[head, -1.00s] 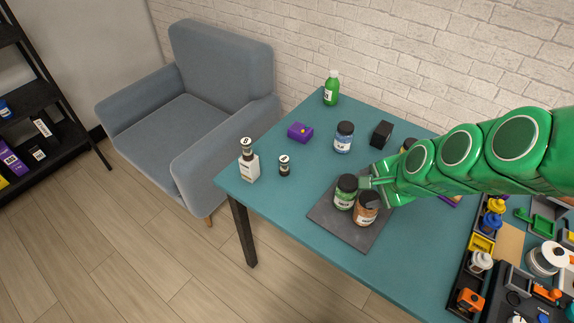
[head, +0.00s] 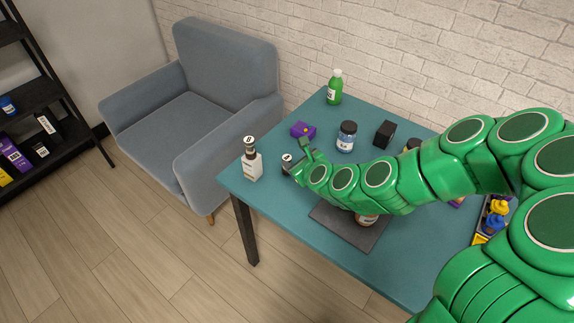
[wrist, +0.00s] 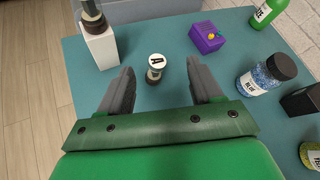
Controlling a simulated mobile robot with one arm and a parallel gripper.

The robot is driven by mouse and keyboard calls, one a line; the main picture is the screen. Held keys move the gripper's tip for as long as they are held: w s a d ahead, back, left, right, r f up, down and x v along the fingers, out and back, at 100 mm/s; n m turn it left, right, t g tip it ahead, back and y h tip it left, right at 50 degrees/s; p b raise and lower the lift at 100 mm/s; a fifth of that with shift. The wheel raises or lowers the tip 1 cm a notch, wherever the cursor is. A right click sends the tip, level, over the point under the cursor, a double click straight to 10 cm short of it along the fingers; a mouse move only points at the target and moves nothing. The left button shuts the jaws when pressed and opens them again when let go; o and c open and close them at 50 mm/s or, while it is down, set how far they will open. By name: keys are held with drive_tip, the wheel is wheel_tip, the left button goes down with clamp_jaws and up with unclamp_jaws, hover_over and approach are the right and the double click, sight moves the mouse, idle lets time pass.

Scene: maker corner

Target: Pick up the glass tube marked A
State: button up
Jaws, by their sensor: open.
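The small glass tube marked A (wrist: 156,66) stands upright on the teal table, with a pale cap lettered A on top. In the head view only its cap (head: 287,157) shows clearly, as my gripper covers part of the rest. My gripper (wrist: 160,72) is open, and its two dark fingers appear on either side of the tube in the wrist view, with gaps on both sides. In the head view my gripper (head: 298,160) is right beside the tube. I cannot tell how far the fingertips are above the table.
A white block (head: 252,168) with another capped tube (head: 249,145) on it stands left of the tube. A purple box (wrist: 207,37), blue jar (wrist: 265,76), green bottle (head: 335,88) and black box (head: 385,133) stand behind and right. My arm mostly hides the jars on the dark mat (head: 338,228).

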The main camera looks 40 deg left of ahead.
sight(286, 157)
drive_tip(key=f+m, duration=0.1)
drive_tip(key=a+f+m+t, duration=0.1)
drive_tip(key=f+m, duration=0.1)
drive_tip(key=a+f+m+t, duration=0.1)
drive_tip(key=f+m, duration=0.1)
drive_tip(key=shift+a, duration=0.2)
drive_tip(key=shift+w+f+m+t+h, duration=0.1)
drive_tip(key=shift+f+m+t+h, duration=0.3)
drive_tip(key=shift+m, duration=0.3)
drive_tip(key=shift+x, duration=3.95)
drive_tip(key=c, duration=1.1)
drive_tip(key=shift+o, duration=0.2)
drive_tip(key=shift+r, duration=0.15)
drive_tip(key=shift+r, duration=4.95)
